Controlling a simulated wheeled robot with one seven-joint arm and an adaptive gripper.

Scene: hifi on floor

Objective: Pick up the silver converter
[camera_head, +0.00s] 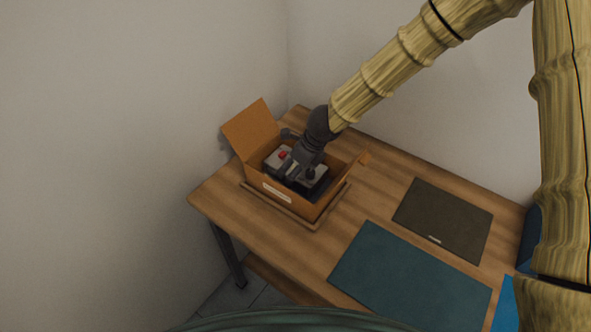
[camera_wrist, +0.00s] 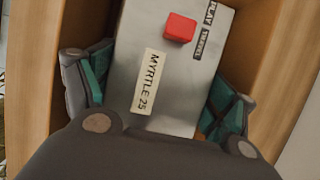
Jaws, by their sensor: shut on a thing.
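The silver converter (camera_head: 274,161) is a grey metal box with a red button. It sits inside an open cardboard box (camera_head: 268,196) on the wooden table. In the wrist view the converter (camera_wrist: 190,72) shows a white label reading "MYRTLE 25" and a dark strip of lettering. My gripper (camera_head: 291,169) reaches down into the cardboard box and is shut on the converter. In the wrist view my gripper (camera_wrist: 157,92) has one teal-padded finger on each side of it. The converter's underside is hidden, so I cannot tell whether it touches the box floor.
The cardboard walls (camera_wrist: 30,80) stand close on both sides of my fingers. The carton rests on a shallow tray (camera_head: 254,198). A teal mat (camera_head: 410,275) and a dark mat (camera_head: 445,215) lie to the right on the table (camera_head: 372,190). Walls rise behind and left.

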